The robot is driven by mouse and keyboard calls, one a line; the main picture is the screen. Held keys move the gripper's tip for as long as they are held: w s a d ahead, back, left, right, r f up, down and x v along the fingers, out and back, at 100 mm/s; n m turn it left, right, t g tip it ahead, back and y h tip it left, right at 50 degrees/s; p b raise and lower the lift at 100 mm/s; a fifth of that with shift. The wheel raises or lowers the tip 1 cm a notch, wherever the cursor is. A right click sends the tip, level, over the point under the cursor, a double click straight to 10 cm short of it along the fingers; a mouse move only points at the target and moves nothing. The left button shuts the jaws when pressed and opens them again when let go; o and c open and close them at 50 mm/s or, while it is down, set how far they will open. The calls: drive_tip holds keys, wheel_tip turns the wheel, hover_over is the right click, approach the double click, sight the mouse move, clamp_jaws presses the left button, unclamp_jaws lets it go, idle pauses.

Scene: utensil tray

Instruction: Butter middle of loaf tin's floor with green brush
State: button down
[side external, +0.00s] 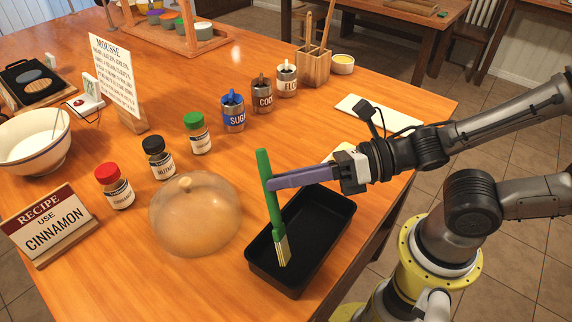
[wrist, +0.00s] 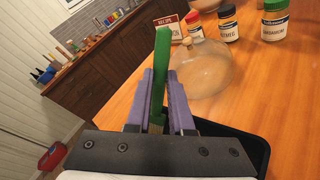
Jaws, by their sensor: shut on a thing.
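The green brush (side external: 268,190) is upright with a slight tilt, its pale bristles (side external: 282,250) pointing down. My gripper (side external: 270,183) is shut on the brush's green handle; the handle also shows between the fingers in the wrist view (wrist: 160,75). The black loaf tin (side external: 334,238) stands on the table near its front right edge. The bristles are inside the tin's outline, over its left front part. I cannot tell whether they touch the floor. In the wrist view, part of the tin (wrist: 258,150) shows behind my gripper.
A glass dome (side external: 195,215) stands just left of the tin. Spice jars (side external: 197,135), canisters (side external: 233,112) and a recipe sign (side external: 50,225) stand further left and back. A white board (side external: 378,112) lies behind my gripper, with a small yellow-filled bowl (side external: 343,64) beyond.

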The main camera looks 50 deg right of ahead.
drive_tip(key=shift+d+f, duration=1.55)
drive_tip(key=shift+d, duration=4.55)
drive_tip(key=shift+a, duration=6.15)
wheel_tip(320, 180, up, 8)
drive_tip(key=shift+d+r, duration=0.1)
